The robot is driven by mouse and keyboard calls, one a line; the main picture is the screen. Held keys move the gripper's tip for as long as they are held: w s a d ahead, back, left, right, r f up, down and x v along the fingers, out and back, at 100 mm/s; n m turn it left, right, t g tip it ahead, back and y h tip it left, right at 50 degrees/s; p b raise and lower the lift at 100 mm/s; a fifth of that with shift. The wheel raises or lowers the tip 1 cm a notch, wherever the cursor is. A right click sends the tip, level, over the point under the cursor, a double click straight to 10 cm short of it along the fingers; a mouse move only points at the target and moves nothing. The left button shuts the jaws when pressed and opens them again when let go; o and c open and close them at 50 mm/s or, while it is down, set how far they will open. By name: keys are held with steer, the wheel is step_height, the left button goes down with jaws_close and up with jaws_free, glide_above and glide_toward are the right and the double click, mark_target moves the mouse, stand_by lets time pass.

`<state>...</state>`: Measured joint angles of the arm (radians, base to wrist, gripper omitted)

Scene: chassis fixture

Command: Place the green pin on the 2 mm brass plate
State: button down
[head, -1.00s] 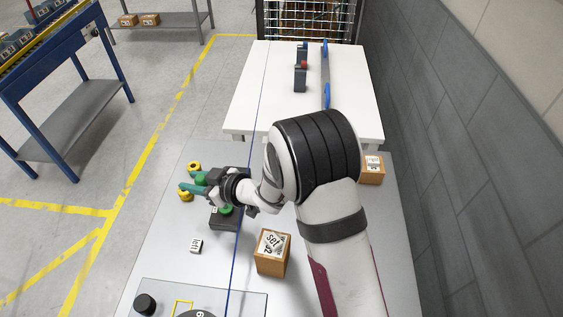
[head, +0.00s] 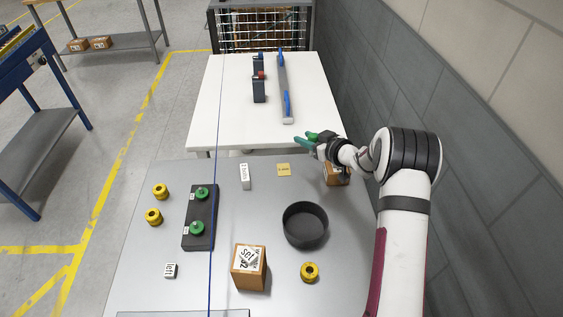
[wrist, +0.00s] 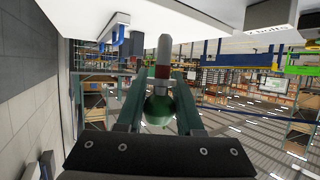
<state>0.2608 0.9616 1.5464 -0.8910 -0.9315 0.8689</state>
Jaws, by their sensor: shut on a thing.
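My gripper (head: 306,141) is at the far right of the grey table in the head view, near the edge of the white table. In the wrist view its teal fingers (wrist: 159,98) are shut on the green pin (wrist: 158,108), which has a round green head, a dark red band and a grey shaft pointing up in that picture. A small yellow brass-coloured plate (head: 283,169) lies flat on the grey table, left of and nearer than the gripper; its marking is too small to read. The pin is apart from this plate.
A dark block (head: 200,238) carries two green knobs. Yellow knobs (head: 160,190) stand left of it. A pale labelled piece (head: 245,177), a black bowl (head: 305,225) and a cardboard box (head: 247,278) lie nearby. Another box (head: 338,178) is under my arm.

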steer(key=w+a+f, duration=0.1)
steer(key=a, duration=0.1)
steer(key=w+a+f, duration=0.1)
steer(key=a+f, duration=0.1)
steer(key=a, duration=0.1)
steer(key=w+a+f, duration=0.1)
steer(key=a+f, duration=0.1)
steer(key=shift+w+a, duration=0.25)
steer(key=shift+a, duration=0.05)
step_height(320, 180, down, 3)
steer(key=shift+a+f, duration=0.1)
steer(key=shift+f, duration=0.45)
steer(key=shift+f, duration=0.15)
steer(key=c, duration=0.5)
jaws_free()
steer(key=shift+c, duration=0.2)
